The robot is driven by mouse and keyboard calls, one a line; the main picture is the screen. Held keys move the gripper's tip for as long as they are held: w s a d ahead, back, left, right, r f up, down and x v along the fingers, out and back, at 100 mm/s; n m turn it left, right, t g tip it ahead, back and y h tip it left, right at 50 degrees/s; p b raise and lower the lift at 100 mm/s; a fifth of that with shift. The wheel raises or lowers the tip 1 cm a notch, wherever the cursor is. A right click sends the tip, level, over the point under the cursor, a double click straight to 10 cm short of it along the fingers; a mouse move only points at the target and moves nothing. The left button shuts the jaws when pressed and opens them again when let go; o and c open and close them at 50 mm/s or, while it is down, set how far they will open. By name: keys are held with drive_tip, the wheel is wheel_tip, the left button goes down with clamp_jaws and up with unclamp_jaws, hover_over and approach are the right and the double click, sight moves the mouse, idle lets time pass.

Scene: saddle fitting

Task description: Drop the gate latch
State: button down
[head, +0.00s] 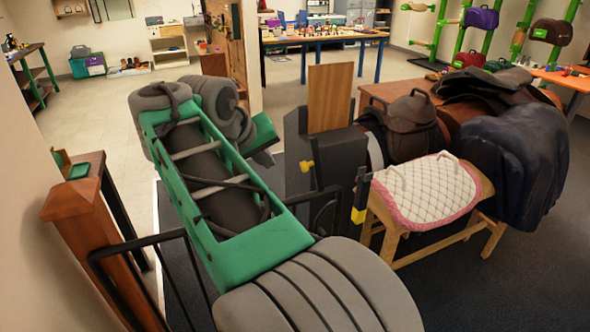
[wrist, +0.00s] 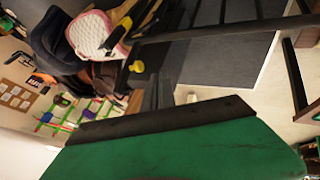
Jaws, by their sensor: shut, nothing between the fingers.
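A black metal gate (head: 180,235) with thin bars runs behind my arm; its bars also show in the wrist view (wrist: 220,30). A black upright piece with a yellow band (head: 359,214) stands at its right end, and appears as the yellow-and-black piece in the wrist view (wrist: 120,28). This looks like the latch; I cannot tell its exact position. A yellow knob (head: 307,166) sits left of it, also in the wrist view (wrist: 137,66). My gripper (head: 265,158) is shut and empty, beyond the gate bars and left of the knob. Its fingertips are hardly visible.
A wooden stand with a pink-edged quilted pad (head: 425,190) and dark saddles (head: 410,125) fill the right. Pale floor (head: 130,100) is open at the far left.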

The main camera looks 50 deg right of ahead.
drive_tip(key=d+f+p, duration=0.1)
drive_tip(key=d+f, duration=0.6)
drive_tip(key=d, duration=0.2)
drive_tip(key=shift+s+d, duration=0.3)
drive_tip(key=shift+d, duration=0.05)
drive_tip(key=shift+r, duration=0.1)
idle(0.3)
